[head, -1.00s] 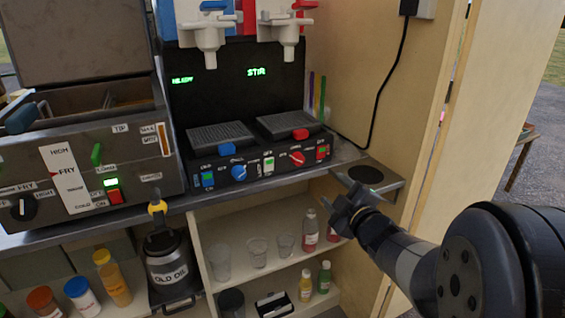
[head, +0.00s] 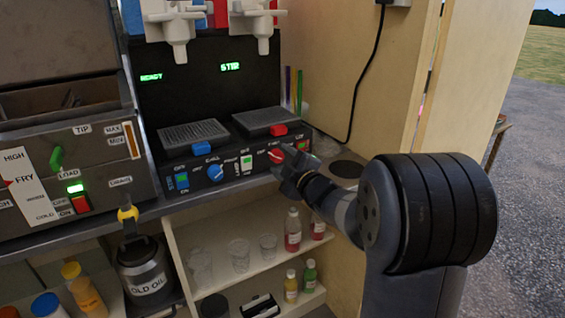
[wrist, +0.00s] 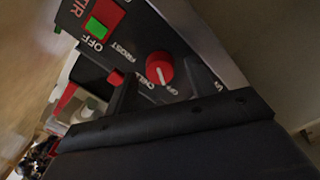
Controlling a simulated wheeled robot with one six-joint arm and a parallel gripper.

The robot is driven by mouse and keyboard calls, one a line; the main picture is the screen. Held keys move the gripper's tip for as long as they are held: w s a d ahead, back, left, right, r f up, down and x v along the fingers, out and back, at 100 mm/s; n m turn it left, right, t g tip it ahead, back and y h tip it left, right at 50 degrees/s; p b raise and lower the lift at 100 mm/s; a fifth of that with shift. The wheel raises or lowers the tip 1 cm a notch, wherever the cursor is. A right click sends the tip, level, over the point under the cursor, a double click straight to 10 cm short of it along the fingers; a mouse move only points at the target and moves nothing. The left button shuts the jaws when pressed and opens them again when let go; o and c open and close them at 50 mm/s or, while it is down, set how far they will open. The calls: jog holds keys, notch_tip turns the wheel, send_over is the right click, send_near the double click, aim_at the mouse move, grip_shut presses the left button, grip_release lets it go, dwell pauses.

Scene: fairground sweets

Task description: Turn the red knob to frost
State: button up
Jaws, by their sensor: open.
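The red knob (head: 276,156) is on the right part of the slush machine's front panel (head: 220,170). In the wrist view the red knob (wrist: 159,68) shows large, with the labels FROST, CHILL and OFF around it. Its white pointer line appears to point towards the CHILL and OFF side, not towards FROST. My gripper (head: 287,165) is just in front of the panel, close to the knob at its lower right. The wrist view shows a dark finger (wrist: 125,100) beside the knob, apart from it. The gripper is open and holds nothing.
A blue knob (head: 215,172) and a green-lit switch (head: 246,163) sit left of the red knob. A red STIR switch (head: 303,146) is to its right. Bottles (head: 293,230) and clear cups stand on the shelf below. A wooden wall (head: 345,60) closes the right side.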

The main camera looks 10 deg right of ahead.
jog(key=shift+w, duration=0.15)
jog(key=c, duration=1)
jog(key=shift+o, duration=0.2)
